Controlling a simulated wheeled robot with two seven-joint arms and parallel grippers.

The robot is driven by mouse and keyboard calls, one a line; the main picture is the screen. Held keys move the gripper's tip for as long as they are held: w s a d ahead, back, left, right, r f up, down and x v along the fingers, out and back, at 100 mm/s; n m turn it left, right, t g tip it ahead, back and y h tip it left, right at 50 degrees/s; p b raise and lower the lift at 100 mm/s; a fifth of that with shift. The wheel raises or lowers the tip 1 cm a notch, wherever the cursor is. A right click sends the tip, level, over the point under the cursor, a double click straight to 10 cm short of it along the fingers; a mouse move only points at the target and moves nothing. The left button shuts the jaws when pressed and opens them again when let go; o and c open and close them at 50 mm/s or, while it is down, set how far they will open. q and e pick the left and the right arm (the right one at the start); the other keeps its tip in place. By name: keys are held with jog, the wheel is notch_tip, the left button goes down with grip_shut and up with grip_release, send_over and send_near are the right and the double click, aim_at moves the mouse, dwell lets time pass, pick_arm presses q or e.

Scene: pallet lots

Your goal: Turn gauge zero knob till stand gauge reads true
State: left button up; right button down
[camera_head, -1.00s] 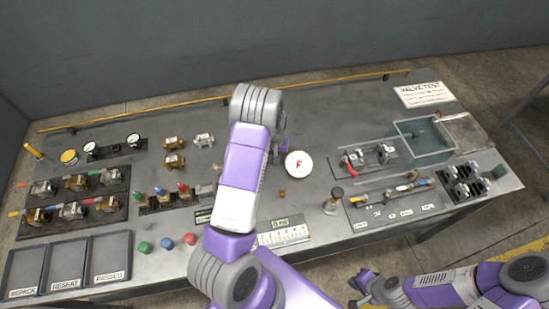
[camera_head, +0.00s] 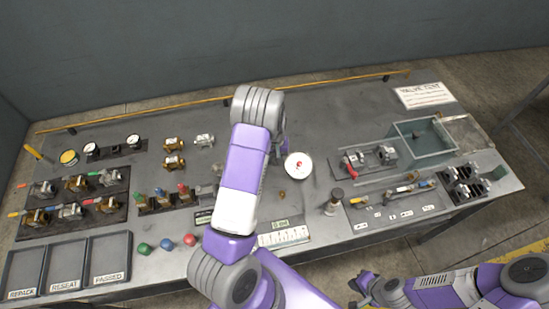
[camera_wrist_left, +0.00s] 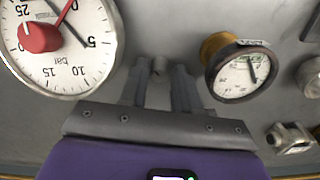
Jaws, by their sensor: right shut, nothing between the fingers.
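The large white gauge (camera_head: 298,167) lies face up on the bench, right of my left arm in the head view. In the left wrist view the gauge (camera_wrist_left: 72,62) fills the upper left, marked in bar. A red knob (camera_wrist_left: 40,36) stands at its centre, with a red pointer and a thin dark needle. My left gripper (camera_wrist_left: 158,75) is open beside this gauge, not touching the knob. A small grey round part shows between its fingers; I cannot tell what it is. My right gripper (camera_head: 362,290) is shut and empty at the bench's front.
Valve racks (camera_head: 75,200) and trays (camera_head: 110,259) fill the bench's left. A clear-walled tank (camera_head: 422,143) and tool tray (camera_head: 392,203) are on the right. Bare bench lies behind the white gauge.

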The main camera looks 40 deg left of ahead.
aim_at(274, 160)
pick_arm(q)
jog(key=shift+r, duration=0.1)
notch_tip(274, 160, up, 7)
jog(key=shift+r, duration=0.2)
jog(key=shift+p, duration=0.3)
dwell(0.4)
